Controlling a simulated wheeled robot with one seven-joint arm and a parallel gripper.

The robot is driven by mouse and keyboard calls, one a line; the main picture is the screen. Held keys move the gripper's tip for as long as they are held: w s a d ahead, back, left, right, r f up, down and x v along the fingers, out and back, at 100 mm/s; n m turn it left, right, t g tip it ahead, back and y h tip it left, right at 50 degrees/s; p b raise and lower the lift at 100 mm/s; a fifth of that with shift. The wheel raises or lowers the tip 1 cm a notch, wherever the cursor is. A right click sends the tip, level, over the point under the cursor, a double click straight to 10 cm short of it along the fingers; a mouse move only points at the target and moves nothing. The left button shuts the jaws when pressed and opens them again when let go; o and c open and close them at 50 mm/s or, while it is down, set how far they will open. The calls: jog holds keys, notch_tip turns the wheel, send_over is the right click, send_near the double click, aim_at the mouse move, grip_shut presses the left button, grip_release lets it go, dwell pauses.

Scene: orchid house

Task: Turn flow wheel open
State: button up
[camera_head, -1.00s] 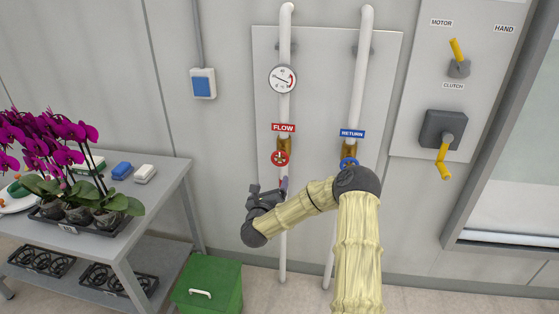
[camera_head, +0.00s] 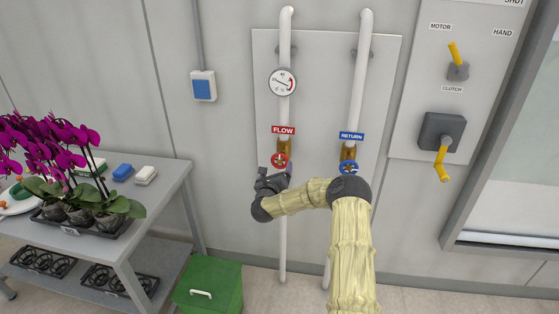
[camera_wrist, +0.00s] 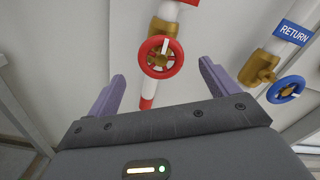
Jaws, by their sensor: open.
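The red flow wheel (camera_head: 280,160) sits on a brass valve on the left white pipe, below the red FLOW label (camera_head: 283,130). In the wrist view the red wheel (camera_wrist: 161,57) shows as a ring with spokes and a white mark, between and beyond the fingertips. My gripper (camera_head: 275,171) is just below the wheel in the head view, pointing up at it. In the wrist view its two purple fingers (camera_wrist: 160,82) are spread wide and empty. I see no finger touching the wheel.
The blue RETURN wheel (camera_head: 349,168) is on the pipe to the right, close to my forearm. A round gauge (camera_head: 282,82) is above the FLOW label. A green bin (camera_head: 207,289) and a grey table (camera_head: 150,190) with orchids (camera_head: 50,150) stand at left.

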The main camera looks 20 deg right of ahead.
aim_at(279, 162)
jog(key=shift+p+x, duration=0.4)
jog(key=shift+x, duration=3.1)
jog(key=c, duration=1)
